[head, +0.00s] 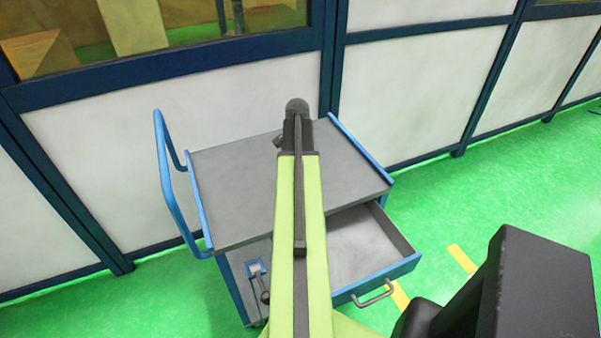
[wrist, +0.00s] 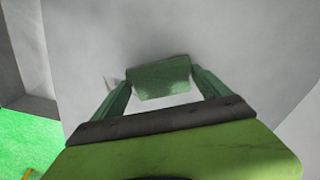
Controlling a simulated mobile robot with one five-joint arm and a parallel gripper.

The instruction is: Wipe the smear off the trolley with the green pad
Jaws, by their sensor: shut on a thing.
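The trolley (head: 240,190) has a grey top, a blue edge and a blue handle at its left. My gripper (wrist: 160,82) is shut on the green pad (wrist: 161,77), which sits between its two green fingers in the wrist view. A pale grey surface lies under the pad; I cannot tell whether they touch. A faint dark patch shows just above the pad in the wrist view, and I cannot tell smear from shadow. In the head view my arm reaches over the trolley top and hides the gripper and the pad. No clear smear shows there.
An open drawer (head: 360,248) sticks out at the trolley's front right and looks empty. A small dark-knobbed fitting (head: 258,276) is on its front left. A white panelled wall (head: 420,90) stands close behind. Green floor (head: 480,205) is free at the right.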

